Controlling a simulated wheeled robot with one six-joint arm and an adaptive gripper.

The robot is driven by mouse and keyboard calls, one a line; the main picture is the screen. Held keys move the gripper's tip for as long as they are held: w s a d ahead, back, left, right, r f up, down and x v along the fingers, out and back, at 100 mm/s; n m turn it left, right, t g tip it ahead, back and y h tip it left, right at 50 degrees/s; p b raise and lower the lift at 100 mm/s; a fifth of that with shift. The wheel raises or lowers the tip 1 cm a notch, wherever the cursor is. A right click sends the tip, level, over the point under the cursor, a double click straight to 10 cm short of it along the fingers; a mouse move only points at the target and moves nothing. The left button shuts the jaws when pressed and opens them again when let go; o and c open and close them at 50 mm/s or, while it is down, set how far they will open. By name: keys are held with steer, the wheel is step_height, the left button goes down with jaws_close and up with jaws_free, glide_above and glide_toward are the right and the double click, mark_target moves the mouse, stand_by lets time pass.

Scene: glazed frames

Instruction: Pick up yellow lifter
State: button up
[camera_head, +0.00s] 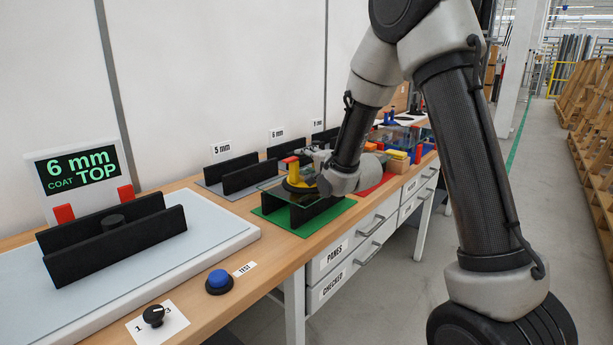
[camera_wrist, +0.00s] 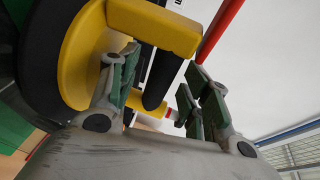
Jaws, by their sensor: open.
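The yellow lifter (camera_head: 292,173) stands on a glass pane resting on black supports over the green mat (camera_head: 331,216) in the head view. It has a round yellow body on a dark base and a raised handle. In the wrist view the lifter (camera_wrist: 82,55) fills the upper left, with its handle bar (camera_wrist: 160,27) across the top. My gripper (camera_head: 311,159) is right beside the lifter, on its right. In the wrist view my gripper (camera_wrist: 160,95) is open, its green-padded fingers apart. The left finger overlaps the lifter's body; I cannot tell whether it touches.
A large pale board (camera_head: 90,285) with black rails lies at the left, near the blue button (camera_head: 219,281) and black knob (camera_head: 153,315). Black rack rails (camera_head: 240,173) stand behind the mat. Colourful items crowd the bench beyond my gripper. Drawers (camera_head: 350,250) line the bench front.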

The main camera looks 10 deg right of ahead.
steer(key=shift+w+a+f, duration=0.1)
steer(key=shift+w+a, duration=0.05)
steer(key=shift+w, duration=0.3)
steer(key=shift+c, duration=0.2)
jaws_close()
step_height(320, 180, up, 10)
steer(key=shift+r, duration=0.15)
stand_by(0.4)
